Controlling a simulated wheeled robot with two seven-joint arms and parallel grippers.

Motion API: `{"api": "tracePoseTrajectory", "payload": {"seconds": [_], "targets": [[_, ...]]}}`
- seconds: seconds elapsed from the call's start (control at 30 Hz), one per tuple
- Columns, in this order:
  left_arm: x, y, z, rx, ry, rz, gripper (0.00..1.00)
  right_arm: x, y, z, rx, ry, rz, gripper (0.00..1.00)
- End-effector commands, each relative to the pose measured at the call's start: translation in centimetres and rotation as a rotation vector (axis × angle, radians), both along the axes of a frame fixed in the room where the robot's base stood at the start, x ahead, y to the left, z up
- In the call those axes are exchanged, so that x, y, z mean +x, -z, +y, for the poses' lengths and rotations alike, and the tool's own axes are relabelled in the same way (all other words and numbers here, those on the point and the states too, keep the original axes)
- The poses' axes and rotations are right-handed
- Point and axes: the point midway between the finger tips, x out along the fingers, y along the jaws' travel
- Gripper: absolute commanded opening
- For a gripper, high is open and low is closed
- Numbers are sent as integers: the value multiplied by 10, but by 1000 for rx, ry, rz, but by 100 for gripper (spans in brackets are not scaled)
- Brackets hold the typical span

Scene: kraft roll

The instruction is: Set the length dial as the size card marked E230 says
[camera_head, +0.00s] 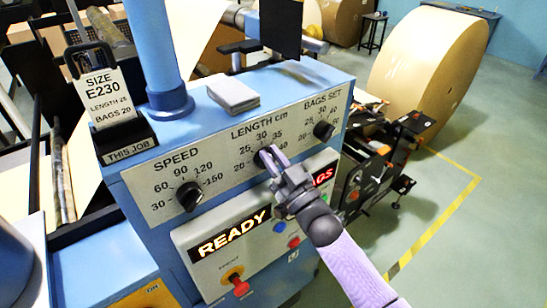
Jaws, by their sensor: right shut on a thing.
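The size card (107,97) stands in the "THIS JOB" holder (128,147) at the left of the machine's top. It reads SIZE E230, LENGTH 25, BAGS 20. The length dial (261,160) is a black knob in the middle of the white panel, under a scale from 20 to 40. My right gripper (271,158) comes from the lower right and is shut on this knob. The fingers partly cover the knob and the right side of its scale, so I cannot tell where it points. My left gripper is out of view.
The speed dial (189,196) is to the left and the bags set dial (324,131) to the right. Below, a display (229,236) reads READY, with small buttons (280,227) and a red knob (240,287). A large kraft roll (425,70) stands behind.

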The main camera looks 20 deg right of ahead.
Motion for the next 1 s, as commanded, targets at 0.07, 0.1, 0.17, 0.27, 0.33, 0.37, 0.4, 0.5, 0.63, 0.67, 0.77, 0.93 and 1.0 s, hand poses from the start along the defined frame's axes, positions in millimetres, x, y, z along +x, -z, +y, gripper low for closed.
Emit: {"api": "tracePoseTrajectory", "payload": {"seconds": [0.07,0.1,0.17,0.27,0.33,0.37,0.4,0.5,0.63,0.67,0.77,0.93,1.0], "targets": [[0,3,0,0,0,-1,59,-1,11,1,-37,2,15,0],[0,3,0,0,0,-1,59,-1,11,1,-58,1,9,0],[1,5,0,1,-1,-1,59,-1,11,2,-95,2,-5,0],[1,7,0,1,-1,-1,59,-2,12,3,-168,1,-31,0],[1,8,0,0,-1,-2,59,-2,12,4,-225,1,-51,0],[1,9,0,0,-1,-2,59,-2,13,4,-250,1,-60,0],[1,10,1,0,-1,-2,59,-3,13,5,-282,1,-73,0],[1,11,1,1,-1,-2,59,-3,13,6,-363,2,-102,0],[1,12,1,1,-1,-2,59,-4,14,8,-458,1,-137,0],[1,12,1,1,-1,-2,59,-4,14,8,-481,1,-145,0],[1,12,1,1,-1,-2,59,-4,14,9,-544,1,-168,0],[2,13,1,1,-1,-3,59,-5,15,10,-630,2,-201,0],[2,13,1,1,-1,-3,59,-5,15,10,-655,2,-208,0]]}}
